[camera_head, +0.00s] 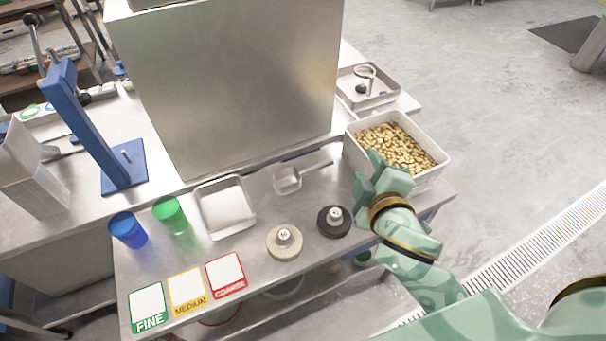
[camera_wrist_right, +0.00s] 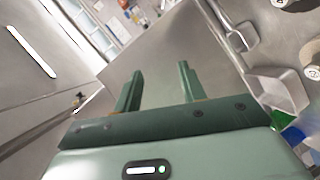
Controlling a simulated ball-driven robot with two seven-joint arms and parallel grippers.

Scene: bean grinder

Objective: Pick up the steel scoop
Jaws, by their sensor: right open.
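The steel scoop (camera_head: 287,180) lies on the steel table, its handle pointing right toward the bin of beans. It also shows at the upper right of the right wrist view (camera_wrist_right: 243,37). My right gripper (camera_head: 370,172) is open and empty, to the right of the scoop and in front of the bean bin, apart from the scoop. Its two fingers (camera_wrist_right: 160,85) stand spread in the right wrist view with nothing between them. My left gripper is out of view.
The bean bin (camera_head: 440,161) is beside my right gripper. A black-based knob (camera_head: 334,222) and a beige one (camera_head: 285,242) stand in front of the scoop. A shallow steel tray (camera_head: 225,207) is left of it. A large steel box (camera_head: 225,85) rises behind.

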